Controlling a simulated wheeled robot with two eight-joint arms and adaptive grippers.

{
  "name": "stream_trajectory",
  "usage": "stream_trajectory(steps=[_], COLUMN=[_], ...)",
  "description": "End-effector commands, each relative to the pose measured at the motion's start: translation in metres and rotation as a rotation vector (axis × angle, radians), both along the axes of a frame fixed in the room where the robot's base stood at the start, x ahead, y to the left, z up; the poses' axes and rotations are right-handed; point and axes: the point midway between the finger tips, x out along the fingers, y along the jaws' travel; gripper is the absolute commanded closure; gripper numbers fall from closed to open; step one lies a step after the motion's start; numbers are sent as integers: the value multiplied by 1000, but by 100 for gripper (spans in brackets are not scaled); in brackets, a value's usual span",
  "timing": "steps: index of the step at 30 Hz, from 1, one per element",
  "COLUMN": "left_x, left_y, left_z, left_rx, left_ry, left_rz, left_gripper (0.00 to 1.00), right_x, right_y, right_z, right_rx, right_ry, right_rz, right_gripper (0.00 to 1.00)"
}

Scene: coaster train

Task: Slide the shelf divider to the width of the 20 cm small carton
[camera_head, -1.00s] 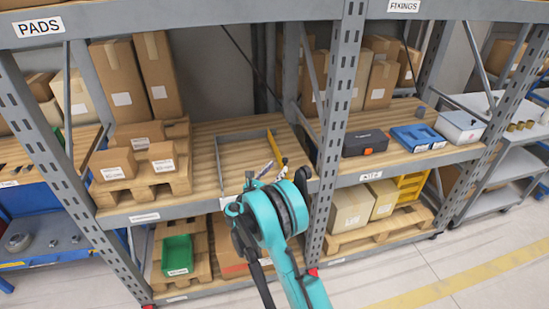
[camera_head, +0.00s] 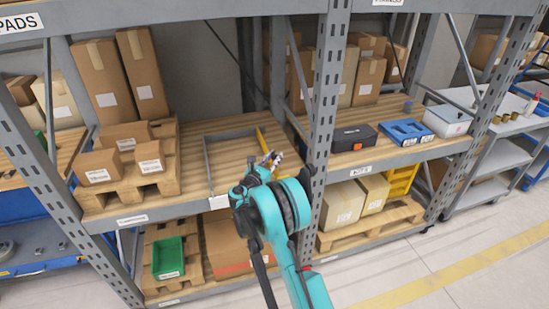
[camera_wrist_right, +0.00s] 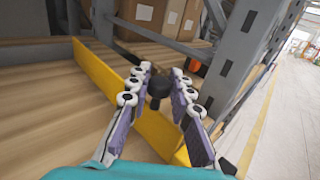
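The yellow shelf divider (camera_head: 262,141) stands upright along the right side of a grey frame (camera_head: 208,160) on the middle wooden shelf. In the right wrist view the divider (camera_wrist_right: 100,75) runs diagonally, with a dark round knob (camera_wrist_right: 158,89) beside it. My right gripper (camera_head: 271,160) is at the divider's front end. In the right wrist view its fingers (camera_wrist_right: 162,72) are apart, with the knob showing between them; I cannot tell whether they touch it. Small cartons (camera_head: 98,166) and (camera_head: 149,157) sit on a pallet at the left; their sizes are unreadable. My left gripper is out of view.
A grey perforated upright (camera_head: 325,110) stands close to the right of my gripper. The right bay holds a black case (camera_head: 353,138) and a blue tray (camera_head: 411,134). The shelf inside the grey frame is clear.

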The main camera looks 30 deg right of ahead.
Motion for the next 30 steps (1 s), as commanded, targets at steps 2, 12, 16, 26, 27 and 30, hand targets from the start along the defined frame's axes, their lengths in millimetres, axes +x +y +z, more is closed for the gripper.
stream_trajectory(steps=[2, 12, 16, 26, 27, 30], left_x=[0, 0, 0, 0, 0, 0], left_y=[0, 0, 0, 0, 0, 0], left_z=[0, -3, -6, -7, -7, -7], left_rx=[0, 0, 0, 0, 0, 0], left_ry=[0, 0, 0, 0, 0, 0], left_rz=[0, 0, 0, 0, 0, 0], left_gripper=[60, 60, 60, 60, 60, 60], right_x=[0, 4, 10, 12, 12, 12], right_y=[0, 13, 36, 49, 49, 49], right_z=[0, -1, -1, 0, 0, 0], right_rx=[0, 0, 0, 0, 0, 0], right_ry=[0, 0, 0, 0, 0, 0], right_rz=[-1, 2, 4, 0, 0, 0], right_gripper=[100, 100, 100, 100, 100, 59])
